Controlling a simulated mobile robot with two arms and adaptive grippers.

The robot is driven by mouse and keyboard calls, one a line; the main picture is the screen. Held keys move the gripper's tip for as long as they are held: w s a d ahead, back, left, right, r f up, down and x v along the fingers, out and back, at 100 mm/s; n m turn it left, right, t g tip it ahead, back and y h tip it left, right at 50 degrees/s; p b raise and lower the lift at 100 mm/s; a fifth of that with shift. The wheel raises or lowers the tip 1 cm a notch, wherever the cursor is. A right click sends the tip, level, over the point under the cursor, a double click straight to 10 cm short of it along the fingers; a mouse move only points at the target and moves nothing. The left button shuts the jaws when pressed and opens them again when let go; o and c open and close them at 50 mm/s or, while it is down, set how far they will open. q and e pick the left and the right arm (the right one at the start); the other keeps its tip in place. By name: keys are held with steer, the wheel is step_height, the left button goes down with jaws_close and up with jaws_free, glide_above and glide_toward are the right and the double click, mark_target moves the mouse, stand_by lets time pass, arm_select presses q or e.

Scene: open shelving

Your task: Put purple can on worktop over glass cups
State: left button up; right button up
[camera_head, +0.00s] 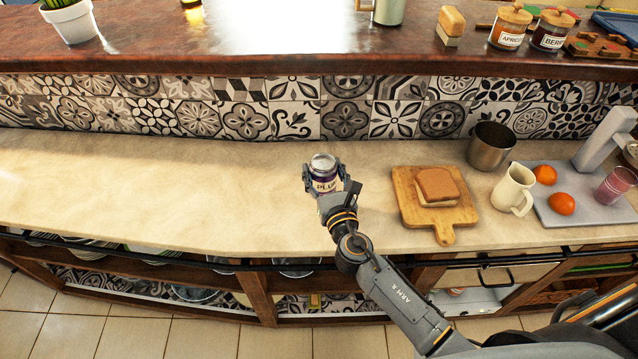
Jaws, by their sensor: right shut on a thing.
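The purple can (323,184), a jar with a pale lid and a "PLUM" label, is upright between the fingers of my right gripper (324,176). The gripper is shut on it, with a finger on each side. The can is over the middle of the pale worktop (150,190), left of the cutting board. I cannot tell whether its base touches the surface. Round clear items (298,270) show partly on the shelf below the worktop edge; I cannot tell if they are the glass cups. My left gripper is not in view.
A wooden board (444,223) with bread stands right of the can. A metal pot (491,147), a cream jug (514,189) and a grey tray (590,208) with oranges are further right. The worktop's left side is clear. A raised brown counter (250,55) runs behind.

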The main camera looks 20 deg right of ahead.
steer(key=shift+w+a+f, duration=0.25)
steer(key=shift+w+f, duration=0.25)
steer(key=shift+f, duration=0.1)
step_height(320, 180, down, 2)
steer(key=shift+w+a+f+b, duration=0.1)
steer(key=shift+f+b, duration=0.1)
steer(key=shift+b, duration=0.55)
steer(key=shift+f, duration=0.45)
steer(key=shift+f, duration=0.2)
steer(key=o, duration=1.5)
steer(key=shift+r, duration=0.1)
